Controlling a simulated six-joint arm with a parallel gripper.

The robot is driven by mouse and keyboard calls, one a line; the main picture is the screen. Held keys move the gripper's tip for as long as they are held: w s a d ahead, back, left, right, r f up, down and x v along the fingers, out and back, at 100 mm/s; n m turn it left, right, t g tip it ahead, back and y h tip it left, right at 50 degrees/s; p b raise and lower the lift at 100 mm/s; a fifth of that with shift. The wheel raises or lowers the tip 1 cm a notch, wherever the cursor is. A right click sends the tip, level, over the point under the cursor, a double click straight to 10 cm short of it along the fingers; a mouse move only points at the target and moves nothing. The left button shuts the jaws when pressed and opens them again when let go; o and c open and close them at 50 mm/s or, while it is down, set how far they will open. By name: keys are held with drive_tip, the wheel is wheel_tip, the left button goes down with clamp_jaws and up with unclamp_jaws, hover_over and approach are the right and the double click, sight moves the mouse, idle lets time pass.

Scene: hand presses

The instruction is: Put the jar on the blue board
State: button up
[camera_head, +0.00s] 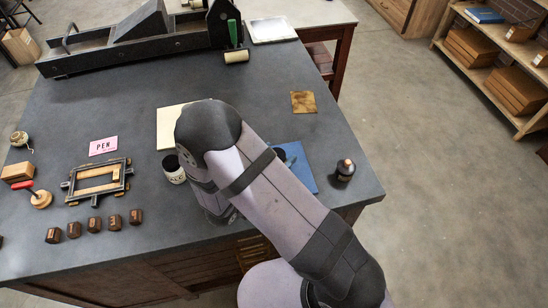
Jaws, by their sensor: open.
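A small white jar (173,169) with a dark lid and dark marks on its side stands upright on the grey table, just left of my arm. The blue board (304,177) lies flat on the table to the right of my arm, which covers its left part. A small dark shape (281,154) shows at the board's upper edge beside my arm; I cannot tell what it is. My gripper is hidden behind my own arm, so its place relative to the jar cannot be seen.
A dark bottle (345,170) stands right of the blue board. A cream board (169,127) lies behind the jar. A metal frame (97,182), several brown blocks (94,225) and a pink "PEN" card (103,145) lie left. A press (140,45) stands at the back.

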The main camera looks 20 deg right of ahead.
drive_tip(key=shift+r, duration=0.2)
drive_tip(key=shift+s+a, duration=0.1)
drive_tip(key=shift+a, duration=0.1)
drive_tip(key=b+v, duration=0.3)
drive_tip(key=v, duration=0.8)
drive_tip(key=shift+s+a, duration=0.2)
drive_tip(key=shift+s, duration=0.05)
drive_tip(key=w+a+f+n+g+y, duration=0.15)
drive_tip(key=w+a+n+y, duration=0.35)
drive_tip(key=w+y, duration=0.5)
drive_tip(key=s+d+n+g, duration=0.2)
drive_tip(key=s+d+g, duration=0.2)
drive_tip(key=s+d, duration=0.3)
drive_tip(key=s+d+n+g, duration=0.2)
drive_tip(key=s+d+g, duration=0.2)
drive_tip(key=s, duration=0.9)
drive_tip(key=d, duration=0.3)
drive_tip(key=shift+y, duration=0.3)
